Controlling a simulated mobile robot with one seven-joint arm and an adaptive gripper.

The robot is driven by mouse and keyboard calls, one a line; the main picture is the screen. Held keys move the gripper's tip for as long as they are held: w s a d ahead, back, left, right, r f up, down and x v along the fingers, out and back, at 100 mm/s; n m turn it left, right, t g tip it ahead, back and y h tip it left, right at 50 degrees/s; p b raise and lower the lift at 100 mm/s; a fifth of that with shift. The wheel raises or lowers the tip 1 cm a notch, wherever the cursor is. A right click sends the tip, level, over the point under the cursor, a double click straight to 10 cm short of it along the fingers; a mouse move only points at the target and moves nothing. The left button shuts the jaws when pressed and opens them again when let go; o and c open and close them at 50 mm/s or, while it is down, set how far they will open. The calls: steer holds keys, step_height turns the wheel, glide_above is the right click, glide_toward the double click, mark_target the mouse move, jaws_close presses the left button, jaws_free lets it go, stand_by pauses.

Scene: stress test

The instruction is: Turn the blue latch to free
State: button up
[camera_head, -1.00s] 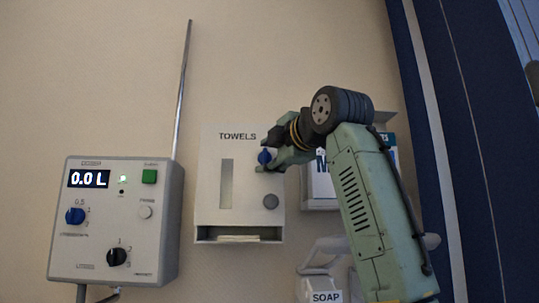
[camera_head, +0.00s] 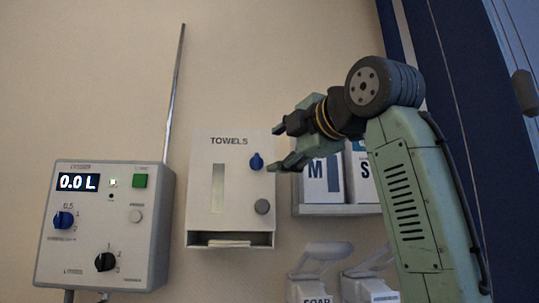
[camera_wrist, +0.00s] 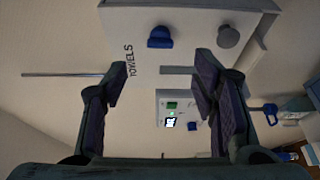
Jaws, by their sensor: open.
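The blue latch (camera_head: 256,161) is a small knob on the upper right of the white TOWELS dispenser (camera_head: 200,190) on the wall. In the head view its narrow end appears to point up. My gripper (camera_head: 275,148) is open and empty, just right of the latch, with its fingers pointing left toward the dispenser. The fingers look apart from the latch. In the wrist view the latch (camera_wrist: 159,37) shows whole, beyond the gap between the open fingertips (camera_wrist: 162,68). A grey round knob (camera_head: 262,207) sits below the latch.
A grey control box (camera_head: 150,240) with its own blue knob (camera_head: 63,220) and a 0.0 L display hangs at left. A glove-box rack (camera_head: 335,209) marked M and S is behind my gripper. Soap dispensers (camera_head: 318,290) are below. A dark blue panel stands at right.

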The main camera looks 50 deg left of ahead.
steer(key=v, duration=0.2)
steer(key=shift+s+d, duration=0.1)
steer(key=shift+d, duration=0.2)
stand_by(0.4)
